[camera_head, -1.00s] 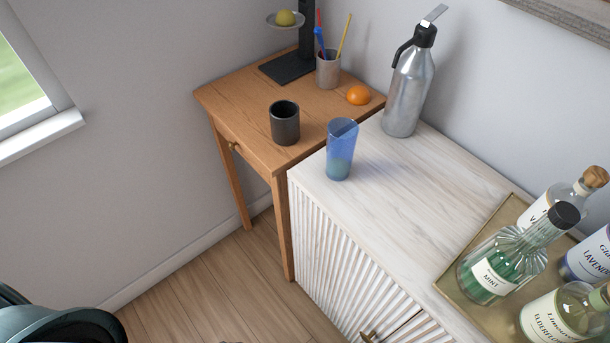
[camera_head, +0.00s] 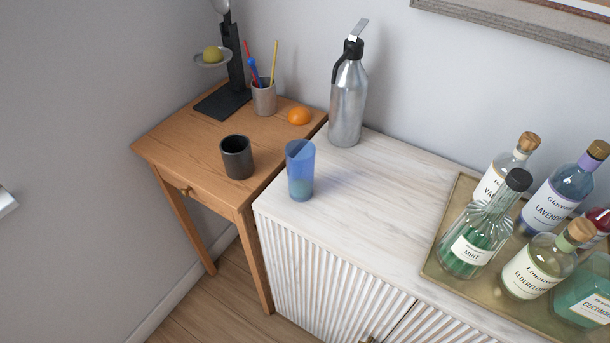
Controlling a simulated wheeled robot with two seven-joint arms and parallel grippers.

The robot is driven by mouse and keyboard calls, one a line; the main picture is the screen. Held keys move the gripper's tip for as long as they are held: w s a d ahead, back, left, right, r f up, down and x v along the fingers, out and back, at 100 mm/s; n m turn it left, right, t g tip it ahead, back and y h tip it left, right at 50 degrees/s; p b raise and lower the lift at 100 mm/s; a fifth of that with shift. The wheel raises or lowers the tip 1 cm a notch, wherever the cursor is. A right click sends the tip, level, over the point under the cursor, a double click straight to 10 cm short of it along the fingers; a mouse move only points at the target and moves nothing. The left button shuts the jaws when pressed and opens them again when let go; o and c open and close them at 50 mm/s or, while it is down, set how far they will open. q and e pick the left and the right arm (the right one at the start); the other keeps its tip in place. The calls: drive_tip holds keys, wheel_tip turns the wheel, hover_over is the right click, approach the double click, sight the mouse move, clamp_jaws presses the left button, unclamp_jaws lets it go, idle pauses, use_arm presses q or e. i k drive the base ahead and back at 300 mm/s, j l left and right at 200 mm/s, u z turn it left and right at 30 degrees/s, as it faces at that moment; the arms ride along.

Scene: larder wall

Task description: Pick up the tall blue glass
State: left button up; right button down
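The tall blue glass (camera_head: 300,172) is translucent and stands upright on the white cabinet top (camera_head: 390,190), near its left front corner.
A dark mug (camera_head: 237,158), a pen cup (camera_head: 264,97), an orange (camera_head: 299,116) and a black stand (camera_head: 232,85) are on the wooden table (camera_head: 190,135). A steel siphon bottle (camera_head: 347,105) stands behind the glass. A tray (camera_head: 436,262) of several bottles is at right.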

sight(300, 154)
drive_tip(key=k+j+z, duration=0.1)
drive_tip(key=j+z, duration=0.2)
drive_tip(key=k+j+z, duration=0.1)
drive_tip(key=j+z, duration=0.15)
drive_tip(key=k+j+z, duration=0.15)
drive_tip(key=j+z, duration=0.15)
drive_tip(key=j, duration=0.1)
